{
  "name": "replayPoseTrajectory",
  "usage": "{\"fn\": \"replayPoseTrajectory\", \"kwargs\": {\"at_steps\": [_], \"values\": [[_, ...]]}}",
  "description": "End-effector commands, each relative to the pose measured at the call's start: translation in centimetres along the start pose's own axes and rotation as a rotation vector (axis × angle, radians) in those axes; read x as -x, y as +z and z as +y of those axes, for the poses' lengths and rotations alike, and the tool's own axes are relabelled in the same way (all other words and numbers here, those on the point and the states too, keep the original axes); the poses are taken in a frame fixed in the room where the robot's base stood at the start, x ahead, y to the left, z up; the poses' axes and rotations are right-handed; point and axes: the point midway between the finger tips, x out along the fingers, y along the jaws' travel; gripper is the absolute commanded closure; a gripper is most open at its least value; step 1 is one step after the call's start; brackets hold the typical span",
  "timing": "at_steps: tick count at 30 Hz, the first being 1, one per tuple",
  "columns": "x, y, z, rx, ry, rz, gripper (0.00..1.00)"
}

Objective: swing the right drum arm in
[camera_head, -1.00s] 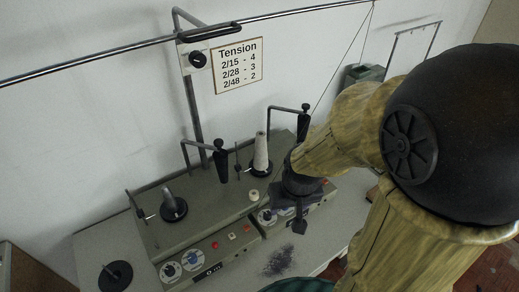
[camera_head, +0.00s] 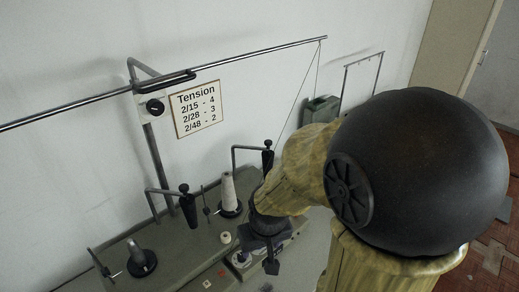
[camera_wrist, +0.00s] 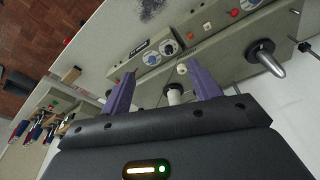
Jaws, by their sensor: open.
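The right drum arm (camera_head: 267,157) is a thin bent grey rod with a black handle hanging at its end. It stands behind a white thread cone (camera_head: 228,190) on a black disc. My gripper (camera_head: 271,267) points down in front of and below the handle, apart from it. In the wrist view my gripper (camera_wrist: 159,73) shows two purple fingers spread apart. What looks like the white cone (camera_wrist: 174,96) shows between them, lower down, not clasped. The drum arm is not clearly visible in the wrist view. My own arm covers the area to its right.
A similar left drum arm (camera_head: 187,207) and a bare spindle (camera_head: 140,258) stand to the left. A small white knob (camera_head: 225,238) is near the cone. A tension sign (camera_head: 198,108) and a long rail (camera_head: 250,58) are at the wall. A green box (camera_head: 320,110) stands behind.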

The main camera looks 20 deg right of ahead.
Motion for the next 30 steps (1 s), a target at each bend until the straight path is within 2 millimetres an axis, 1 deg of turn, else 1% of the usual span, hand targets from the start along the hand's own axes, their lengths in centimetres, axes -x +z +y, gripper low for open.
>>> {"fn": "replayPoseTrajectory", "kwargs": {"at_steps": [14,16,19,20,23,24,26,27,29,30], "values": [[0.0,0.0,0.0,0.0,0.0,0.0,0.38],[0.0,-0.1,0.0,-0.001,0.0,0.002,0.49],[-0.6,-1.0,-0.2,-0.01,-0.007,0.027,0.49],[-0.9,-1.6,-0.3,-0.015,-0.01,0.044,0.49],[-2.4,-4.8,-0.5,-0.049,-0.023,0.129,0.49],[-3.2,-6.5,-0.6,-0.069,-0.027,0.179,0.49],[-4.4,-9.4,-0.6,-0.102,-0.027,0.261,0.49],[-5.2,-11.4,-0.6,-0.126,-0.024,0.321,0.49],[-6.2,-14.4,-0.4,-0.162,-0.012,0.409,0.49],[-6.9,-16.2,-0.1,-0.188,0.0,0.468,0.49]]}}
